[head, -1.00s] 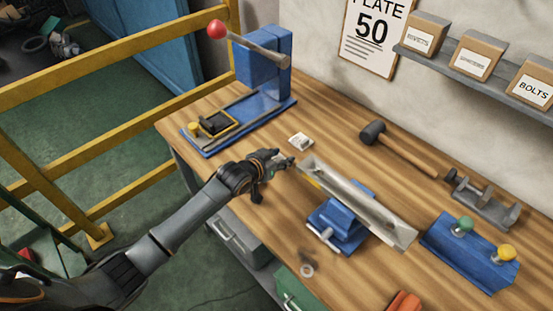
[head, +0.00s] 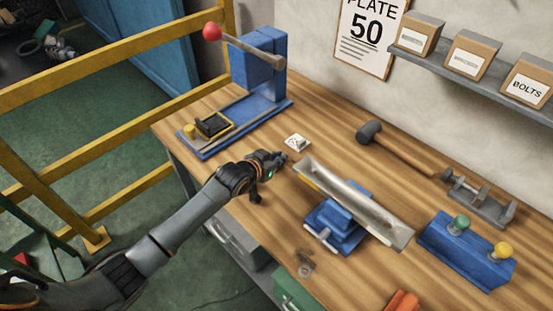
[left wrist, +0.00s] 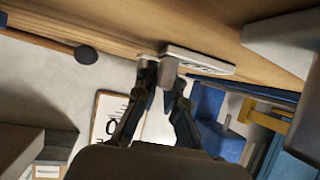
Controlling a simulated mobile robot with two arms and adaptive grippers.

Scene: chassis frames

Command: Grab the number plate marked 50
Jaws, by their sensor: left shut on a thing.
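A small pale number plate (head: 297,142) with dark marks is on the wooden bench, at the tip of my left gripper (head: 279,158). In the left wrist view the plate (left wrist: 205,63) extends to the right from between the fingertips (left wrist: 163,72). The gripper is shut on its near end, which the fingers partly hide. The plate is at or just above the bench top; I cannot tell which. Its marking is too small and slanted to read. A wall sign (head: 368,35) reads "PLATE 50". My right gripper is in neither view.
A blue press (head: 258,70) with a red knob stands behind left. A metal channel (head: 350,200) on a blue vise (head: 337,222) is close to the gripper's right. A mallet (head: 400,150), a metal bracket (head: 480,203) and a blue button box (head: 467,250) lie further right.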

